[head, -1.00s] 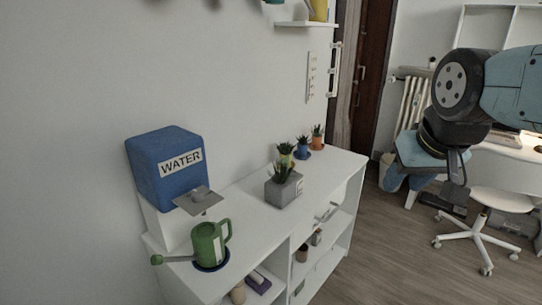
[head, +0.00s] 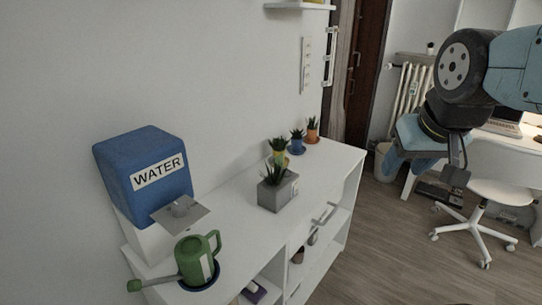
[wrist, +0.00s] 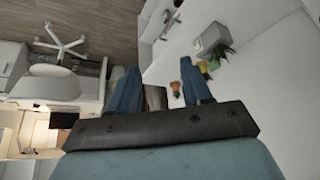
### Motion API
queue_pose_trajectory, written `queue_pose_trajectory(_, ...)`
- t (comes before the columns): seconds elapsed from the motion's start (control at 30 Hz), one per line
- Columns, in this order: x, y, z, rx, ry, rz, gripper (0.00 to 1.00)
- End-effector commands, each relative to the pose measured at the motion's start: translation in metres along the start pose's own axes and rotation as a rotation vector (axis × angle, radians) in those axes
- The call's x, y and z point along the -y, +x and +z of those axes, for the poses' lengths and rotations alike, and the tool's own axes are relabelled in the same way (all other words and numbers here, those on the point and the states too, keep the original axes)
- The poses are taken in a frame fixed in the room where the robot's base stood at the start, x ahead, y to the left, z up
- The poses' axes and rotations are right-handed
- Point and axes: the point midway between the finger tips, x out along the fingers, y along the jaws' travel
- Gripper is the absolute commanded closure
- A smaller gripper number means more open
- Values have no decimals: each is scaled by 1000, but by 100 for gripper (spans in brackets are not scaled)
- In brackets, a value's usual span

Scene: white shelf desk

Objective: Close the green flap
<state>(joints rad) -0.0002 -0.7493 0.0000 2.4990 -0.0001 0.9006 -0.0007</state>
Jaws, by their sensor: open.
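I cannot make out a green flap in either view. My gripper (head: 455,172) is at the right of the head view, raised in the air to the right of the white shelf desk (head: 325,185) and apart from it. In the wrist view my gripper (wrist: 160,82) shows two blue fingers spread apart with nothing between them. The shelf desk shows upside down at the right of the wrist view.
A blue WATER dispenser (head: 148,172), a green watering can (head: 195,262), a grey planter (head: 278,194) and small potted plants stand on the desk. A white chair (head: 500,192) stands at right. Floor (head: 385,250) between is clear.

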Motion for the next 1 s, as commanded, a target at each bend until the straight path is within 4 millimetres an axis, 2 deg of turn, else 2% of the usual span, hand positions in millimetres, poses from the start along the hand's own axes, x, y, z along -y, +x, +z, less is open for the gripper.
queue_pose_trajectory(0.03,0,0,-2,2,-5,0,46)
queue_pose_trajectory(0.1,2,0,-9,7,-19,0,39)
queue_pose_trajectory(0.17,3,0,-18,16,-39,0,39)
queue_pose_trajectory(0.27,3,3,-41,37,-89,0,39)
queue_pose_trajectory(0.53,27,22,-118,103,-272,-5,39)
queue_pose_trajectory(0.77,56,53,-179,158,-429,-16,39)
queue_pose_trajectory(1.0,94,99,-235,211,-592,-35,39)
